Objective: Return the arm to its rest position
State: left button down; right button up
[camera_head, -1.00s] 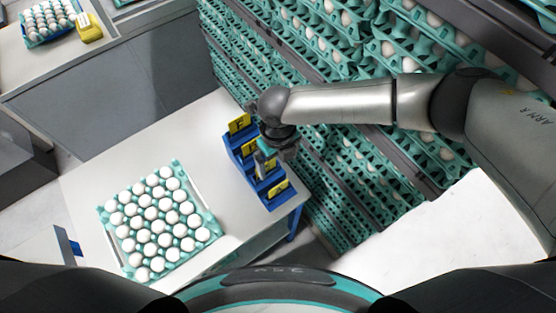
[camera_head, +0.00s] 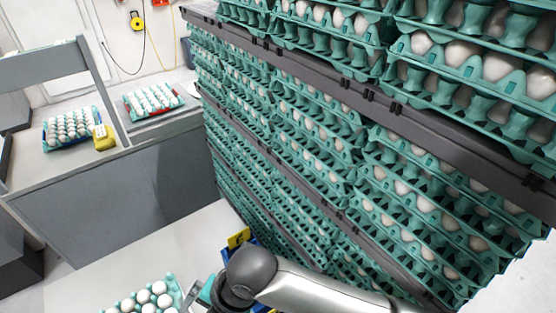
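My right arm (camera_head: 318,290) comes in from the lower right, its dark wrist joint (camera_head: 250,272) low in the picture. My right gripper (camera_head: 200,295) shows only in part at the bottom edge, beside the wrist; its fingers cannot be made out. It is between the egg tray (camera_head: 172,283) on the white table (camera_head: 120,262) and the blue card holder (camera_head: 256,240), which the wrist mostly hides. One yellow card (camera_head: 238,238) shows in the holder. My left arm and gripper are not in view.
Tall stacks of teal egg trays (camera_head: 300,170) with grey dividers (camera_head: 400,115) fill the right side. At the back left, a grey counter (camera_head: 125,165) bears two egg trays and a yellow object (camera_head: 103,138). The table's left part is clear.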

jog(key=s+d+r+m+t+h, duration=0.1)
jog(key=s+d+m+t+h, duration=0.15)
jog(key=d+m, duration=1.2)
jog(key=s+d+m+t+h, duration=0.1)
jog(key=s+d+m+h, duration=0.15)
jog(key=d+m, duration=1.2)
notch_tip(320, 180, down, 34)
jog(key=s+m+g+b, duration=0.1)
jog(key=b, duration=1.1)
jog(key=s+d+f+b, duration=0.1)
jog(key=s+f+b, duration=0.3)
jog(key=f, duration=0.4)
jog(key=s+d+f+g+b, duration=0.1)
jog(key=s+f+b, duration=0.3)
jog(key=f, duration=0.5)
jog(key=s+f+b, duration=0.4)
jog(key=s+f, duration=0.3)
jog(key=f, duration=0.1)
jog(key=shift+s+d+f, duration=0.3)
jog(key=shift+d+f, duration=0.1)
